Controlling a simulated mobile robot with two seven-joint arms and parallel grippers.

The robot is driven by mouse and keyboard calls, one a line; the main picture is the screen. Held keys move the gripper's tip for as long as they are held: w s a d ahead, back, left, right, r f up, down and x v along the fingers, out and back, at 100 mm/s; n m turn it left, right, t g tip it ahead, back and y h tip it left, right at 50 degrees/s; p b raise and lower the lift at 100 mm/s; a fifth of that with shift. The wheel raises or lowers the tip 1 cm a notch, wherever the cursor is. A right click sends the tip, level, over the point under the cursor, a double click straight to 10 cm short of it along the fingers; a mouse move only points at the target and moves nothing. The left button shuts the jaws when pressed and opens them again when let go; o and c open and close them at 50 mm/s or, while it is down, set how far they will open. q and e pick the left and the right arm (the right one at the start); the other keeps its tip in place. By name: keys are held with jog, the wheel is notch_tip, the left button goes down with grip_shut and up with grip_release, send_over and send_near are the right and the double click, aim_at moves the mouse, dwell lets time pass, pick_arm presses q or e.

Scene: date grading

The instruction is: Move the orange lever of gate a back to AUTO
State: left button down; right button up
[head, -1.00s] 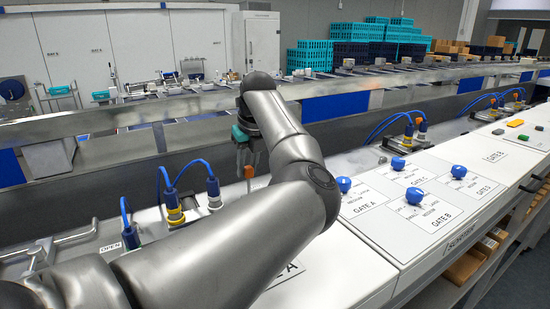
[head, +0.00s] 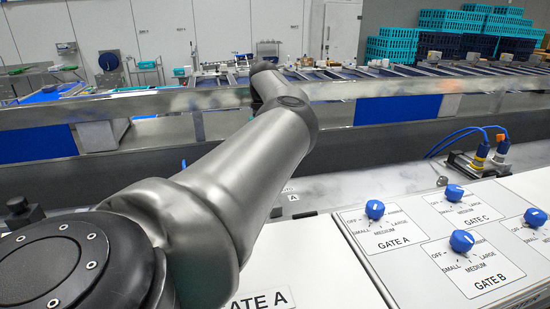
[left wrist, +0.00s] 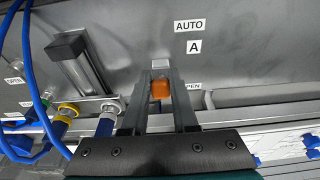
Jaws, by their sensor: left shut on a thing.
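The orange lever (left wrist: 160,89) of gate a shows in the left wrist view, between the two dark fingers of my left gripper (left wrist: 160,80). The gripper is shut on it. The AUTO label (left wrist: 189,25) and the A label (left wrist: 194,47) are on the metal plate ahead, slightly right of the lever. A partly hidden OPEN label (left wrist: 193,87) lies just right of the fingers. In the head view my left arm hides the lever and gripper; a small A label (head: 293,198) shows beside the arm. My right gripper is not in view.
A cylinder (left wrist: 85,60) and blue hoses (left wrist: 38,80) with yellow and blue fittings lie left of the gripper. A rail (left wrist: 265,115) runs to the right. In the head view, the control panel with the GATE A knob (head: 375,210) stands right of my arm.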

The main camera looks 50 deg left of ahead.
pick_arm(q)
jog(key=shift+a, duration=0.1)
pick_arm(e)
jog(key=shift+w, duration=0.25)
pick_arm(q)
jog(key=c, duration=0.7)
grip_release()
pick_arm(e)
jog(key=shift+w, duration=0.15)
pick_arm(q)
jog(key=shift+w+a+r+p, duration=0.1)
jog(key=shift+a+r+p, duration=0.3)
jog(key=shift+r, duration=0.8)
jog(key=shift+w+a+r+p, duration=0.1)
jog(key=shift+r+p, duration=0.45)
jog(key=shift+r, duration=0.7)
jog(key=shift+w+a+r+p, duration=0.1)
jog(key=shift+a+r+p, duration=0.3)
jog(key=shift+r, duration=0.8)
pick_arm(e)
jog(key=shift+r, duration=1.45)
pick_arm(q)
jog(key=shift+d, duration=0.15)
